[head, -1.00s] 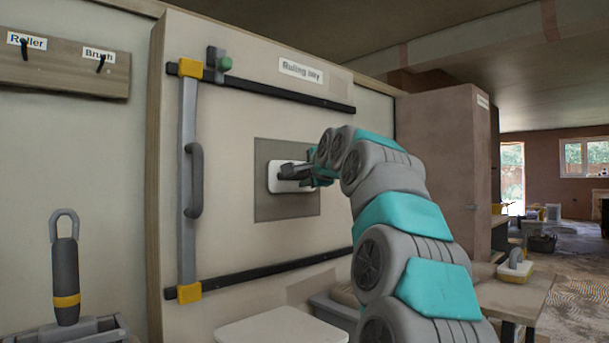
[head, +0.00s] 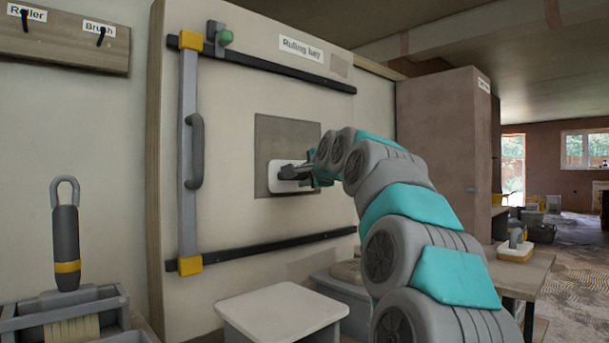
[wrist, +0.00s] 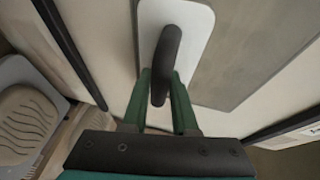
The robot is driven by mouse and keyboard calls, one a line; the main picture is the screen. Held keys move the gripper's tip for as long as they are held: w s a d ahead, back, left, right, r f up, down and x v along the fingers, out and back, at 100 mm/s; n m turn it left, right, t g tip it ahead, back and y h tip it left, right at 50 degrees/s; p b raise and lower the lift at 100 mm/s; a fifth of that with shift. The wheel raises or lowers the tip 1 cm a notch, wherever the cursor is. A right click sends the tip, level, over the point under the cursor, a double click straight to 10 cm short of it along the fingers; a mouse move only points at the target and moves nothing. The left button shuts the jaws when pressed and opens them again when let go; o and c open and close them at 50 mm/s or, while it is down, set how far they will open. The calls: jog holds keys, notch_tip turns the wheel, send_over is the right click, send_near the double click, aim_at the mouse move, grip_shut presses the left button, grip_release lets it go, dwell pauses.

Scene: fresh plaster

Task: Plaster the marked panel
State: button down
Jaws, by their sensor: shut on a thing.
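The marked panel is a darker grey-brown square (head: 285,135) on the pale board; it also shows in the wrist view (wrist: 255,55). A trowel (head: 284,187) with a white plate and dark handle lies over the panel's lower part. My gripper (head: 310,174) is shut on the trowel's handle. In the wrist view the two green fingers of my gripper (wrist: 160,90) clasp the dark handle, with the white plate of the trowel (wrist: 198,35) behind it. I cannot tell whether the plate touches the panel. The plate hides part of the panel.
A straightedge (head: 189,220) with a grey handle stands left of the panel between two black rails (head: 280,250). A white-topped stand (head: 280,308) is below. A grey-handled tool (head: 66,235) stands in a caddy at left. A table (head: 530,275) is at right.

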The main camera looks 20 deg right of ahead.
jog(key=shift+f+b, duration=1.25)
jog(key=shift+f, duration=0.95)
jog(key=shift+r+p, duration=2.05)
jog(key=shift+r, duration=0.4)
jog(key=shift+s+r+p, duration=0.1)
jog(key=shift+r+p, duration=3.55)
jog(key=shift+r, duration=0.8)
jog(key=shift+r+p, duration=2.05)
jog(key=shift+r, duration=0.2)
jog(key=shift+w+a+f+b, duration=0.1)
jog(key=shift+f+b, duration=1.4)
jog(key=shift+f, duration=1.2)
jog(key=shift+w+f+b, duration=0.1)
jog(key=shift+f+b, duration=1.4)
jog(key=shift+f, duration=1.15)
notch_tip(320, 180, down, 8)
jog(key=b, duration=0.3)
jog(key=shift+s+r, duration=0.15)
jog(key=shift+r, duration=0.1)
jog(key=s+d+b, duration=0.1)
jog(key=s+d, duration=0.2)
jog(key=s, duration=0.5)
jog(key=shift+s+d+b, duration=0.2)
jog(key=shift+d+b, duration=0.15)
